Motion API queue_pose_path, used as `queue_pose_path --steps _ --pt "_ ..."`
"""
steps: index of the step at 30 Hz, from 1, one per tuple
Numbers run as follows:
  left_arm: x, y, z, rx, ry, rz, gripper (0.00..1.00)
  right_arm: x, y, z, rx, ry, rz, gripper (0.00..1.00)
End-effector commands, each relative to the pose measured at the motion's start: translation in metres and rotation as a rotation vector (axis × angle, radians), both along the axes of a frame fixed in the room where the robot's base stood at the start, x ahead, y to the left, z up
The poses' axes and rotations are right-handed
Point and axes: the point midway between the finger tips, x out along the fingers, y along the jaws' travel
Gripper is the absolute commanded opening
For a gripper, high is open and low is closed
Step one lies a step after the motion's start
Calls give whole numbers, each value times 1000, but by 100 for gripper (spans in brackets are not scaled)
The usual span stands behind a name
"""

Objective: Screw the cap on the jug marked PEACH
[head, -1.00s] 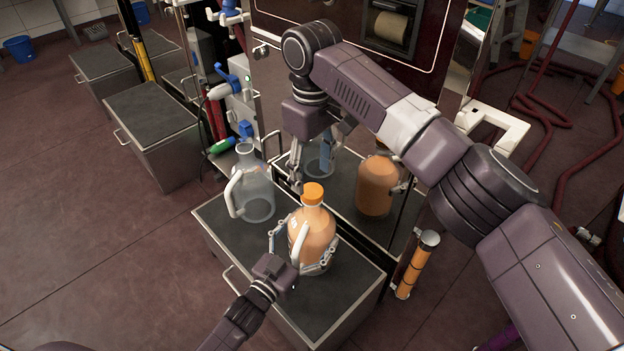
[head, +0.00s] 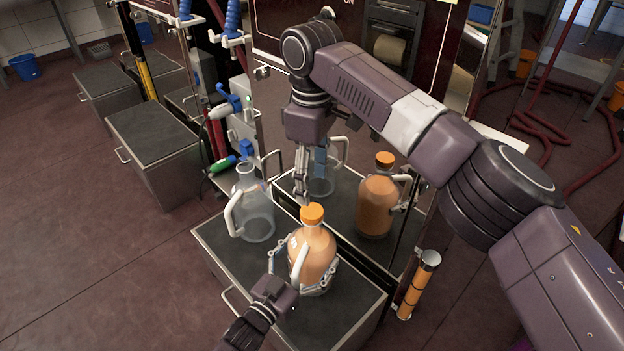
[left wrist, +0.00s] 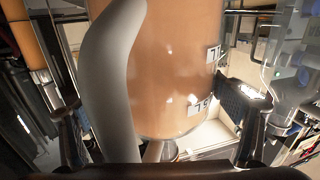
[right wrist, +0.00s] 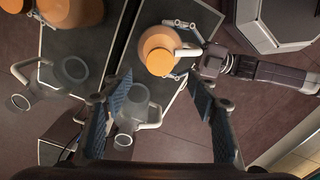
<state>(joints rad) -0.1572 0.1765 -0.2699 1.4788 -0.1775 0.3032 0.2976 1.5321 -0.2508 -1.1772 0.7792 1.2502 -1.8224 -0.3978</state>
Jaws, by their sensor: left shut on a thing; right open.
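A jug of orange liquid (head: 318,258) stands upright on a dark-topped cabinet, with an orange cap (head: 312,214) over its mouth. How tightly the cap sits cannot be told. My left gripper (head: 302,264) is shut around the jug's body, near the white handle. In the left wrist view the jug (left wrist: 170,70) fills the middle, with small white labels; the word PEACH cannot be read. My right gripper (head: 303,192) is open and empty, pointing down close behind the cap in the head view. In the right wrist view the cap (right wrist: 159,62) lies beyond the fingers, apart from them.
An empty clear jug (head: 257,212) without a cap stands left of the orange one on the cabinet top (head: 345,312). A shiny upright panel behind shows what look like reflections of both jugs. Hoses and nozzles (head: 228,105) hang at the left. The cabinet's front right is clear.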

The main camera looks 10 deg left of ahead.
Motion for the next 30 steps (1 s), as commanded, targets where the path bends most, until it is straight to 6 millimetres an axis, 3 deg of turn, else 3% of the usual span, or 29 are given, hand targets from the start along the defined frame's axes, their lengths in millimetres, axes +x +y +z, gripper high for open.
queue_pose_path --steps 5,18,30 --pt "0 0 0 -1 -1 0 19 0 0 -13 -1 1 -1 54" --pt "0 0 0 -1 -1 0 19 0 -1 -73 1 1 -2 54" --pt "0 0 0 -1 0 0 19 0 0 -80 2 0 -2 54"
